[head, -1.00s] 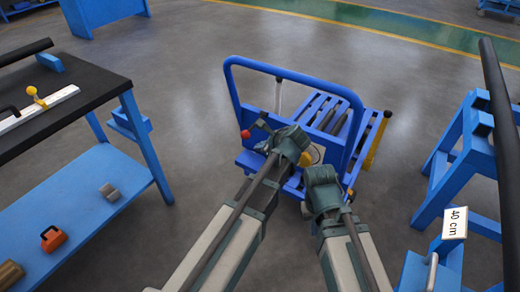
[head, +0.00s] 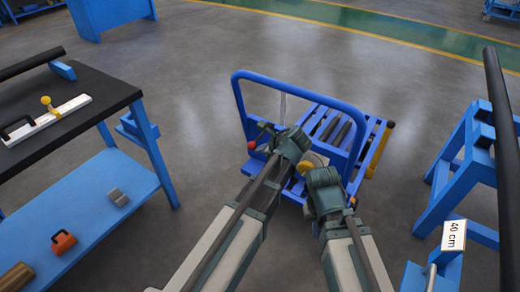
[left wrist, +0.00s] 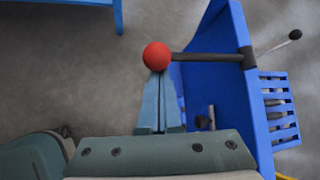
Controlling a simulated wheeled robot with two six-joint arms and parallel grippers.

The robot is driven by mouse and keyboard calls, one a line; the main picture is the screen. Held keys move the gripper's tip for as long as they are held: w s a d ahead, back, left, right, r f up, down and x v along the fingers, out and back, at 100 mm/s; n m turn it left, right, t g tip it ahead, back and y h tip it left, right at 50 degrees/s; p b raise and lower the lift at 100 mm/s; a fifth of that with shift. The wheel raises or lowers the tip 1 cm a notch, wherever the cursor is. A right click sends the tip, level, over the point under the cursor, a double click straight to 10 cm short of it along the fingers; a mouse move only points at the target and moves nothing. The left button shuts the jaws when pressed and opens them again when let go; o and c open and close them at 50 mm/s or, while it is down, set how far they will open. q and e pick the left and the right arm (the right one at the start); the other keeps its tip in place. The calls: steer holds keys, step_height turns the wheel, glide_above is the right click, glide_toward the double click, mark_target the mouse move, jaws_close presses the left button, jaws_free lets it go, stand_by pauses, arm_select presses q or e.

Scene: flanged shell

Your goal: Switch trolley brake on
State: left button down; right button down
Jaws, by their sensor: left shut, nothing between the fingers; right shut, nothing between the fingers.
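The blue trolley (head: 300,80) stands on the floor ahead in the head view. A red ball knob (head: 252,145) shows at its near left side. In the left wrist view the red knob (left wrist: 157,56) sits on a dark rod (left wrist: 205,57) that joins the blue trolley panel (left wrist: 228,90). My left gripper (left wrist: 158,80) is shut and empty, its tips just below the knob in that picture; I cannot tell if they touch it. In the head view my left gripper (head: 285,148) is beside the trolley frame. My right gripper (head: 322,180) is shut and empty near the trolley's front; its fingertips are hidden.
A blue table with a black top (head: 85,95) stands left, and a blue stand (head: 455,165) right. A thin rod with a dark knob (left wrist: 294,35) rises beyond the trolley panel. The floor behind the trolley is clear.

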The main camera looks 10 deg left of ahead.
mark_target(261, 137)
arm_select(q)
steer(key=shift+r, duration=0.2)
arm_select(e)
steer(key=shift+r, duration=0.3)
